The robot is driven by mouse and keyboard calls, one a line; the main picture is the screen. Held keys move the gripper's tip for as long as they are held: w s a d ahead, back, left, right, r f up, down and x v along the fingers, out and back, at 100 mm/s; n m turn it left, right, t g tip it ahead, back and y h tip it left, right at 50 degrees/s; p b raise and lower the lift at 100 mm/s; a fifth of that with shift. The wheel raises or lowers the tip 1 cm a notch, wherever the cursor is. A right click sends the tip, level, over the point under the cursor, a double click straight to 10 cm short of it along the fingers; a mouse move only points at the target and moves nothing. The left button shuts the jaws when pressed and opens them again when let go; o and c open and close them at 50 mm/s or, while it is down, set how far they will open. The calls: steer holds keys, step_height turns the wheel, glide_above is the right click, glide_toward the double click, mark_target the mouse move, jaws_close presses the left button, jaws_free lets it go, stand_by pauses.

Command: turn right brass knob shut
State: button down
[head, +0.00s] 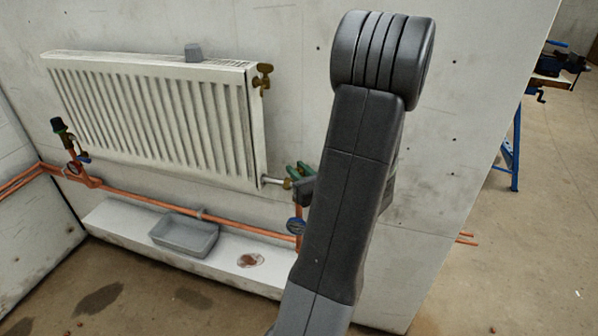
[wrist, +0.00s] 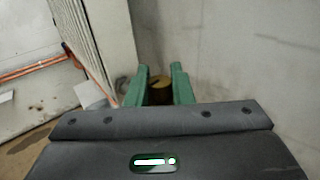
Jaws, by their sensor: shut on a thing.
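The right brass knob (wrist: 160,92) shows between the green fingers of my gripper (wrist: 158,88) in the wrist view. The fingers are shut on its two sides. In the head view my gripper (head: 299,176) is at the lower right corner of the white radiator (head: 170,115), where a short pipe leaves it. There my fingers and arm hide most of the knob. A brass fitting (head: 263,76) is at the radiator's upper right corner, apart from my gripper. How far the held knob is turned cannot be told.
Copper pipes (head: 140,200) run along the wall below the radiator. A blue handle (head: 295,225) is on the pipe below my gripper. A grey tray (head: 185,235) stands on the low ledge, beside a brown stain. A dark-capped valve (head: 60,128) is at the left.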

steer(key=shift+f+m+t+h+b, duration=0.15)
steer(key=shift+m+t+h+b, duration=0.3)
steer(key=shift+h+b, duration=0.2)
steer(key=shift+m+h, duration=0.25)
steer(key=shift+h, duration=0.1)
steer(key=c, duration=1.3)
jaws_free()
steer(key=v, duration=1.3)
steer(key=shift+s+d, duration=0.2)
steer(key=shift+s, duration=0.15)
